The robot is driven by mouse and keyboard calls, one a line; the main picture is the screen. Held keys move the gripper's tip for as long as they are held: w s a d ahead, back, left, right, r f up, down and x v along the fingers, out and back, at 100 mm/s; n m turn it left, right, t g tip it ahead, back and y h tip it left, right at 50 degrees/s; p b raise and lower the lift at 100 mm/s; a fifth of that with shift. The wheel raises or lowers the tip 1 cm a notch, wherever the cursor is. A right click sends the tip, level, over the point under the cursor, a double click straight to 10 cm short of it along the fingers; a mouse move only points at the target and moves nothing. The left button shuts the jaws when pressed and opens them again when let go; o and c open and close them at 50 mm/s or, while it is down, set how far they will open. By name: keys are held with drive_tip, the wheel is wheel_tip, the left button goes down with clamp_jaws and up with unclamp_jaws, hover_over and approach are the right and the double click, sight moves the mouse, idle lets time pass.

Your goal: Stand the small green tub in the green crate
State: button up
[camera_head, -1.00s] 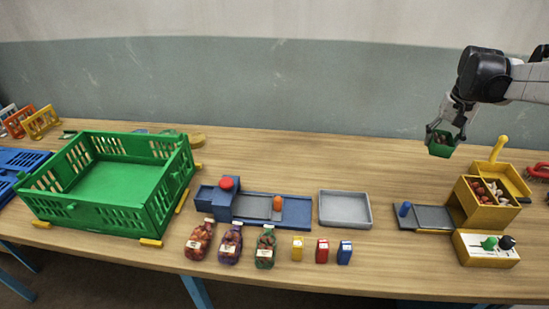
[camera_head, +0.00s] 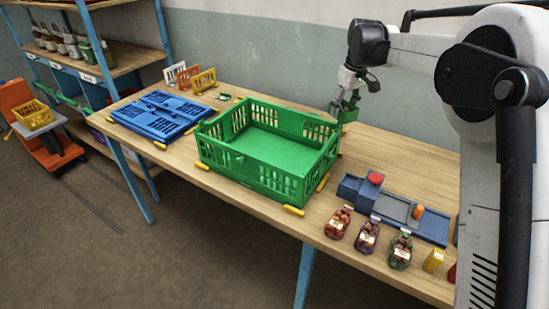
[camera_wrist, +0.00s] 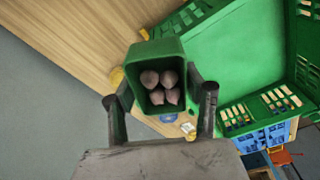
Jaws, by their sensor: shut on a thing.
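My gripper (camera_head: 347,98) is shut on the small green tub (camera_head: 349,113) and holds it upright or nearly so. In the head view they are just behind the right back corner of the green crate (camera_head: 280,147). In the wrist view the tub (camera_wrist: 141,65) sits between my two fingers and holds several brownish-grey round pieces. The crate (camera_wrist: 225,62) shows to the right of the tub there. The tub appears outside the crate's wall. The crate is open-topped and its floor is empty.
A flat blue folded crate (camera_head: 163,117) and small coloured racks (camera_head: 203,82) lie left of the crate. Yellow corner blocks (camera_head: 293,210) edge the crate.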

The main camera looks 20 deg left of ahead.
drive_tip(key=a+n, duration=0.2)
drive_tip(key=a, duration=0.6)
drive_tip(key=n, duration=0.3)
hover_over(269, 159)
drive_tip(key=shift+g, duration=0.3)
drive_tip(key=f, duration=1.3)
drive_tip(key=shift+w+d+f, duration=0.1)
drive_tip(key=shift+d, duration=0.1)
drive_tip(key=shift+f, duration=2.15)
drive_tip(key=shift+f, duration=0.2)
drive_tip(key=o, duration=1.3)
drive_tip(key=shift+r, duration=0.1)
